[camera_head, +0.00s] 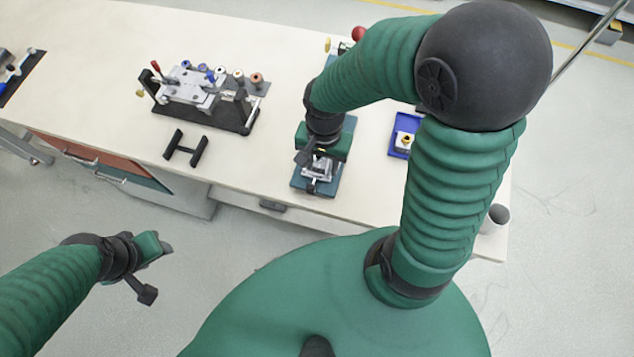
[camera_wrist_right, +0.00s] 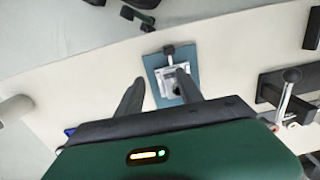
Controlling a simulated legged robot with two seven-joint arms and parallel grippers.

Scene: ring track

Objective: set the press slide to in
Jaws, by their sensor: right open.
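The press has a teal base plate (camera_head: 300,182) and a small metal slide (camera_head: 319,171) with a dark knob at its front end. In the right wrist view, the slide (camera_wrist_right: 175,84) and its black knob (camera_wrist_right: 168,50) show on the teal plate (camera_wrist_right: 152,63). My right gripper (camera_head: 316,158) is above the press. It is open, and its two dark fingers (camera_wrist_right: 161,76) appear on either side of the slide. I cannot tell whether they touch it. My arm hides the press's rear part. My left gripper (camera_head: 152,262) is off the bench over the floor; its finger gap is unclear.
A fixture with a red-tipped lever (camera_head: 205,90) stands left on the cream bench (camera_head: 255,170). A black H-shaped stand (camera_head: 185,149) lies before it. A blue tray (camera_head: 396,148) with a small part is right of the press. A grey cup (camera_head: 497,215) is near the bench's right end.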

